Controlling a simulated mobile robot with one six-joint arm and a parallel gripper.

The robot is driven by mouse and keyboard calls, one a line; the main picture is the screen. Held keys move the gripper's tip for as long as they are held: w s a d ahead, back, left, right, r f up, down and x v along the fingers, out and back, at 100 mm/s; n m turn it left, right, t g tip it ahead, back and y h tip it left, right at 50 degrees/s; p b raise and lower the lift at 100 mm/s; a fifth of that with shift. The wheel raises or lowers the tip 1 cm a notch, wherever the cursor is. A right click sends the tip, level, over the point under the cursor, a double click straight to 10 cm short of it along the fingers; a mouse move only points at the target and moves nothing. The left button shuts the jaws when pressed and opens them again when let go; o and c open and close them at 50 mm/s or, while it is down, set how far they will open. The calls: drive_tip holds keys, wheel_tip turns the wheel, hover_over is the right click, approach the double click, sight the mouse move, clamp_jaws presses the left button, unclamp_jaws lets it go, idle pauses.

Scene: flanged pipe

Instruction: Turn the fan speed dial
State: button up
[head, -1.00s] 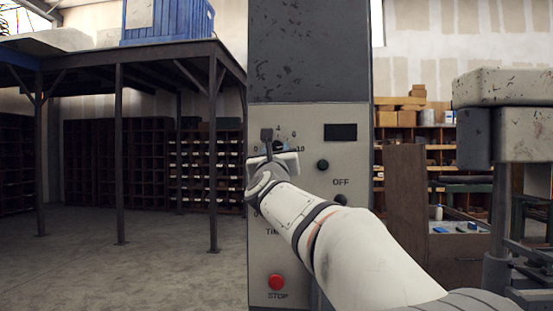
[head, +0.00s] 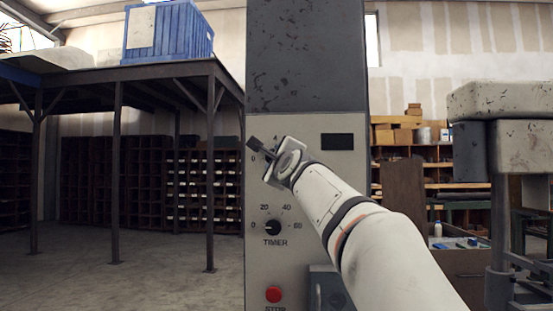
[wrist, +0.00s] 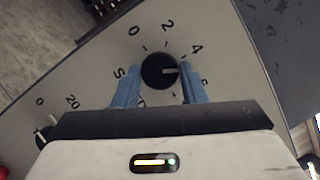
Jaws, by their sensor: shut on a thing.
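The fan speed dial (wrist: 160,71) is a round black knob with a white pointer line on a pale panel, seen in the wrist view. Its printed scale shows 0, 2, 4 and 6, and the pointer lies between 4 and 6. My gripper (wrist: 160,83) has its blue fingers on either side of the dial and is shut on it. Part of the lettering below the dial is hidden by the gripper. In the head view my gripper (head: 262,158) is tilted against the panel and hides most of the dial.
The timer dial (head: 273,228) sits below on the same panel, with a red stop button (head: 273,294) under it. A dark display (head: 338,141) is at upper right. A grey box (head: 328,290) projects at lower right, partly behind my arm. Open floor lies left of the cabinet.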

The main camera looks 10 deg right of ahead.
drive_tip(key=shift+w+a+r+n+g+h+p, duration=0.15)
drive_tip(key=shift+n+g+h+p, duration=0.85)
drive_tip(key=shift+n+p, duration=1.9)
drive_tip(key=shift+s+a+r+n+g+h+p, duration=0.15)
drive_tip(key=shift+n+g+h+p, duration=0.45)
drive_tip(key=shift+n+g+p, duration=2.05)
drive_tip(key=shift+w+a+r+n+t+h+p, duration=0.15)
drive_tip(key=shift+n+h+p, duration=0.65)
drive_tip(key=shift+n+p, duration=2.3)
drive_tip(key=shift+n+b, duration=1)
drive_tip(key=shift+n, duration=0.05)
drive_tip(key=o, duration=1)
drive_tip(key=shift+r, duration=0.15)
